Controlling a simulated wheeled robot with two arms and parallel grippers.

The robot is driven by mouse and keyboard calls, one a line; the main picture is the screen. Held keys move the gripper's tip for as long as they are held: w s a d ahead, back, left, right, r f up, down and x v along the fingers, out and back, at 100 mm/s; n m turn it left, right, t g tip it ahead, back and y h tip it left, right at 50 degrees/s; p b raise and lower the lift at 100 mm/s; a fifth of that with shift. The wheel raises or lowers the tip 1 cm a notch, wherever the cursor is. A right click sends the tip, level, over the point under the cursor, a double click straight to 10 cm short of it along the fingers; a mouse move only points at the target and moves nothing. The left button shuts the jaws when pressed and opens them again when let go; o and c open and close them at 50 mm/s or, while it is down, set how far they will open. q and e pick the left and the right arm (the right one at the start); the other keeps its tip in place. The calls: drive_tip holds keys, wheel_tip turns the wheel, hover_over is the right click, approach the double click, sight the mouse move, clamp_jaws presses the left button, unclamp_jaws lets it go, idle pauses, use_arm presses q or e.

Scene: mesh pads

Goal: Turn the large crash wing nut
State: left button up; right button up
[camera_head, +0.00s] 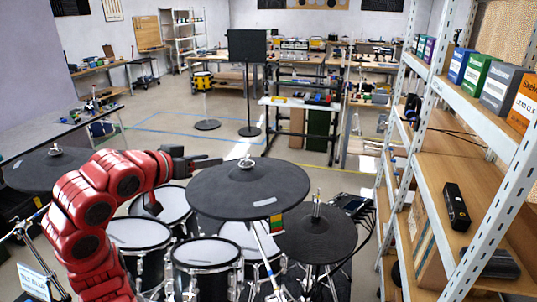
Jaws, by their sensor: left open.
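The large crash pad (235,203) is a dark round cymbal pad in the middle of the head view. Its wing nut (246,162) is a small light metal piece standing on the pad's centre. My left gripper (210,162), dark at the end of my red arm, is open and empty. It reaches in from the left, and its tips end over the pad's far left edge, a short gap left of the wing nut. The tips look apart from the nut, and their exact height above the pad is hard to tell. My right gripper is not in view.
Several white mesh drum pads (141,233) stand below the crash. A smaller dark cymbal pad (325,248) with an upright rod is at its right, and another dark pad (40,176) at far left. A metal shelf rack (414,165) fills the right side. Open floor lies behind.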

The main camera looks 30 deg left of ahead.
use_arm(q)
approach(244, 158)
drive_tip(key=shift+w+d+f+g+b, duration=0.1)
drive_tip(key=shift+w+f+g+b, duration=0.1)
drive_tip(key=shift+w, duration=0.25)
drive_tip(key=shift+w+d+f+g+b, duration=0.1)
drive_tip(key=shift+w+b, duration=0.05)
drive_tip(key=shift+w, duration=0.35)
drive_tip(key=p+x, duration=0.1)
drive_tip(key=x, duration=0.2)
drive_tip(key=p+x, duration=0.1)
drive_tip(key=x, duration=0.3)
drive_tip(key=shift+w+a+r, duration=0.15)
drive_tip(key=shift+w+a, duration=0.1)
drive_tip(key=shift+w, duration=0.4)
drive_tip(key=shift+c, duration=0.2)
clamp_jaws()
